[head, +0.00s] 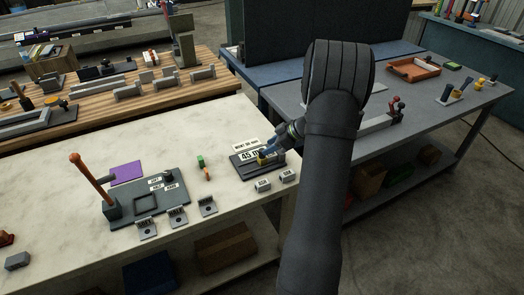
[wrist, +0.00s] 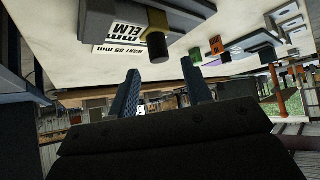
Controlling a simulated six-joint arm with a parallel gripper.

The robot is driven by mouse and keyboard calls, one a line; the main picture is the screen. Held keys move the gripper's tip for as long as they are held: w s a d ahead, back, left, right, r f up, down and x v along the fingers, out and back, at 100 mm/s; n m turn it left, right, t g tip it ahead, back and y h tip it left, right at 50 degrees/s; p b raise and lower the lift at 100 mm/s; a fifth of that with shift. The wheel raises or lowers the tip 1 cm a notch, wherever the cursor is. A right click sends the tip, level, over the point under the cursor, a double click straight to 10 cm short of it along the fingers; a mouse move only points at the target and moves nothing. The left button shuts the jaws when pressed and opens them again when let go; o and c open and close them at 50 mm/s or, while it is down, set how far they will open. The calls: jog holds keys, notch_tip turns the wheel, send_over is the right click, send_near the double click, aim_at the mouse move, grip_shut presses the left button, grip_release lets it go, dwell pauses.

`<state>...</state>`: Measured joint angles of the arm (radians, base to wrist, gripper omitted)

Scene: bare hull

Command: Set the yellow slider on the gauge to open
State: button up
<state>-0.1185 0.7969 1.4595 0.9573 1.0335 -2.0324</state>
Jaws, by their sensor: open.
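The gauge (head: 243,168) is a dark block with a white label on the cream table, partly hidden by my gripper in the head view. It also shows at the top of the wrist view (wrist: 105,14). Its yellow slider (head: 262,161) is small and close to my gripper (head: 268,150). In the wrist view, the yellow slider (wrist: 153,20) carries a dark round knob (wrist: 157,45). My gripper's two blue fingers (wrist: 162,85) are spread apart there, with nothing between them. The knob appears beyond the fingertips; I cannot tell whether they touch anything.
Farther left is a dark board (head: 140,205) with an upright orange-handled lever (head: 90,178).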

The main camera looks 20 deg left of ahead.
aim_at(262, 156)
jog(key=x, duration=0.5)
jog(key=shift+a, duration=0.1)
grip_shut()
